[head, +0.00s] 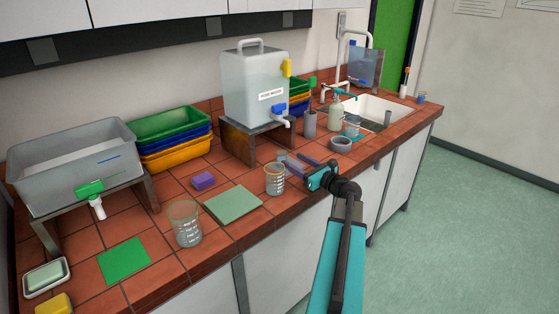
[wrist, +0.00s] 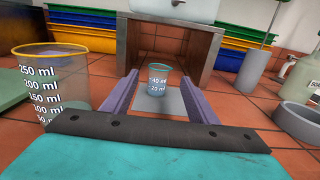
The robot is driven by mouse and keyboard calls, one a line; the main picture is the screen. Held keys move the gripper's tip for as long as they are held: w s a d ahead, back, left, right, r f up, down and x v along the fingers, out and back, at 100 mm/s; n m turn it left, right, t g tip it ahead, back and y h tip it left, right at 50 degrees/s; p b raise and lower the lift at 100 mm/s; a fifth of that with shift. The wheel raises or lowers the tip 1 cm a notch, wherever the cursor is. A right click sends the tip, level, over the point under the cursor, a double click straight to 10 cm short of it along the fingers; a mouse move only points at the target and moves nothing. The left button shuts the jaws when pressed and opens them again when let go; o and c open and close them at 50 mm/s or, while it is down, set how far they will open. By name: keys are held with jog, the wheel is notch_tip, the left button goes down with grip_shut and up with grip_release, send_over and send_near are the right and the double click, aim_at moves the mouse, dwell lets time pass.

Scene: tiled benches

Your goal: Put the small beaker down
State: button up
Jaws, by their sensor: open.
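The small beaker (wrist: 157,84) stands upright in the wrist view, with markings of 40 ml and 20 ml and some bluish liquid. It stands on a grey square mat (wrist: 174,107) on the tiled bench. My gripper (wrist: 161,79) is open, its two purple fingers spread to the left and right of the beaker. A gap shows between each finger and the glass. In the head view my gripper (head: 293,159) is low over the bench in front of the water container's stand; I cannot make out the small beaker clearly there.
A larger yellow-rimmed beaker (wrist: 50,82) stands close left of my gripper; the head view shows it too (head: 275,180). A grey bowl (wrist: 302,120) is at right. The stand (wrist: 137,42) rises behind. A green-rimmed beaker (head: 185,224) is farther left.

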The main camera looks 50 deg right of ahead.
aim_at(285, 155)
jog(key=shift+w, duration=0.45)
jog(key=shift+w+d+p, duration=0.15)
jog(key=shift+w+p, duration=1)
jog(key=shift+w, duration=1.45)
jog(key=shift+f, duration=0.1)
jog(key=c, duration=1.2)
jog(key=shift+c, duration=0.2)
jog(key=shift+s+r, duration=0.15)
jog(key=shift+r, duration=0.05)
